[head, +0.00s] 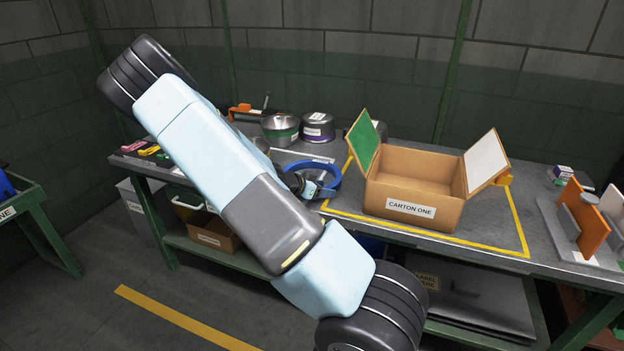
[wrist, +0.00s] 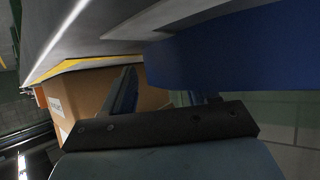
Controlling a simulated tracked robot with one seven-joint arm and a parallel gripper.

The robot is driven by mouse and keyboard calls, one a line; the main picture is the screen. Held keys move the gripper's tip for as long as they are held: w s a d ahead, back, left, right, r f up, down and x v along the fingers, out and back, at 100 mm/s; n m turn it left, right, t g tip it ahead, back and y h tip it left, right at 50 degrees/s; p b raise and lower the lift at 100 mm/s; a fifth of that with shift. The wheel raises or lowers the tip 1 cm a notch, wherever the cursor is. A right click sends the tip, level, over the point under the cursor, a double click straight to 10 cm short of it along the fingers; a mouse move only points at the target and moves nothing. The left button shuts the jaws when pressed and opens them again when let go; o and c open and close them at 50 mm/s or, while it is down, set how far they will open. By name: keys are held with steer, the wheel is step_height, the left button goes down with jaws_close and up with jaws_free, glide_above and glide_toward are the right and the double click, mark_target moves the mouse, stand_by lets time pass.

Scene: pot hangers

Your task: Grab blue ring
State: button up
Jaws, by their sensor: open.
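The blue ring (head: 335,180) lies on the grey worktop, left of the open carton, in the head view. My gripper (head: 308,188) is at the ring, partly hidden by my own arm. In the wrist view the ring's wide blue wall (wrist: 235,48) fills the upper right, very close to the camera. My gripper's fingers (wrist: 165,95) are apart there. One finger is clear at the left, and the other reaches up to the ring's lower edge, where its tip is hidden. I cannot tell whether the ring's wall is between the fingers.
The cardboard carton (head: 415,185), labelled CARTON ONE, stands right of the ring inside a yellow outline (head: 480,247). Two pots (head: 280,128) (head: 318,127) stand behind the ring. An orange panel (head: 592,215) stands at far right. Small coloured items (head: 150,150) lie at the left end.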

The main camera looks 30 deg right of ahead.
steer(key=shift+d+f, duration=0.25)
steer(key=shift+d, duration=0.15)
jaws_close()
stand_by(0.4)
